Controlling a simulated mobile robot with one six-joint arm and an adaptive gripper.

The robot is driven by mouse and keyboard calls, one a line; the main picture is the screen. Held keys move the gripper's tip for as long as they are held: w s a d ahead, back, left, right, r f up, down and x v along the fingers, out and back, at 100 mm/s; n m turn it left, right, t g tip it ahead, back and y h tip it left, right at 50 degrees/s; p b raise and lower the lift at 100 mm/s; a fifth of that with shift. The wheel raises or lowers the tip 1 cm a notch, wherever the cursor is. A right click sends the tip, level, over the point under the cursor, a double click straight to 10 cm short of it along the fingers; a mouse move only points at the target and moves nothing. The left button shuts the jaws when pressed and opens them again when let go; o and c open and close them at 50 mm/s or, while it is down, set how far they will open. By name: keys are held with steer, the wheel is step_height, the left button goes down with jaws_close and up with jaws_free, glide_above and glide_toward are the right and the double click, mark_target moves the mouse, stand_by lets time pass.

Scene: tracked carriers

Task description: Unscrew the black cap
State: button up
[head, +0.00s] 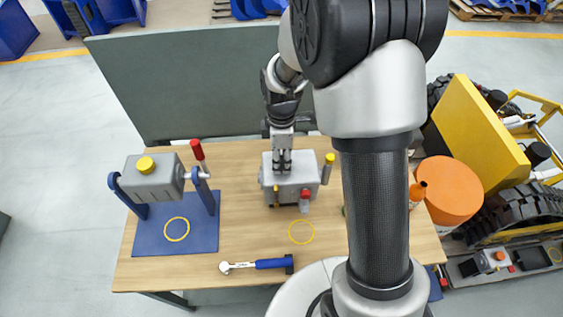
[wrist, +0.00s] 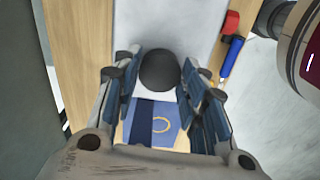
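The black cap (wrist: 159,70) is round and dark and sits on a pale grey surface in the wrist view. My gripper (wrist: 153,88) points down with its fingers spread, one on each side of the cap. A narrow gap seems to show beside the cap, and I cannot tell whether a finger touches it. In the head view my gripper (head: 282,168) is over the top of a grey housing (head: 310,175) on the wooden table, and it hides the cap there.
A second grey housing (head: 160,181) with a yellow cap (head: 146,165) hangs in a blue stand on a blue mat (head: 198,236). A blue-handled wrench (head: 270,263) and a yellow ring (head: 301,232) lie in front. A red-topped item (head: 304,205) stands close to the near housing.

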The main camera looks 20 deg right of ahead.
steer(key=o, duration=0.4)
steer(key=m, duration=0.5)
steer(key=shift+m, duration=0.4)
steer(key=m, duration=0.4)
steer(key=shift+m, duration=0.3)
steer(key=m, duration=1.1)
steer(key=shift+m, duration=0.4)
steer(key=m, duration=0.7)
